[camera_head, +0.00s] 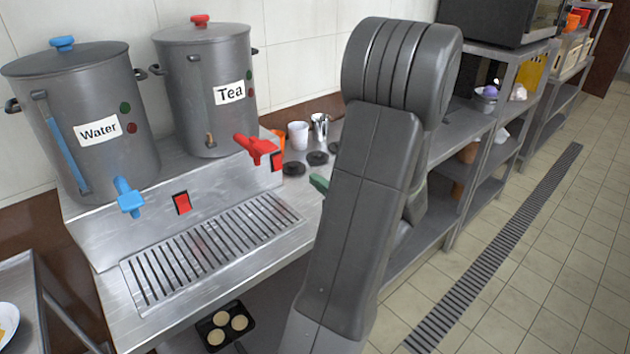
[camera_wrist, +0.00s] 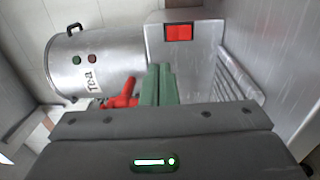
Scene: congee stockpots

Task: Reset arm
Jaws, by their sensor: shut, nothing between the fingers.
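My gripper (camera_wrist: 158,84) has green fingers that lie side by side in the wrist view, shut and empty. In the head view only a green fingertip (camera_head: 319,183) shows past my raised arm, which hides the rest. The fingers point toward the counter area by the tea pot (camera_head: 206,90). In the wrist view the tea pot (camera_wrist: 95,62) lies to the left of the fingers, with its red tap (camera_wrist: 122,92) close beside them. A red switch (camera_wrist: 178,32) is beyond the fingertips.
The water pot (camera_head: 85,125) with a blue tap stands left of the tea pot, behind a drain grate (camera_head: 210,252). White cup (camera_head: 298,135), metal jug (camera_head: 320,126) and dark lids sit on the counter. Shelves (camera_head: 480,130) stand behind my arm. Floor at right is clear.

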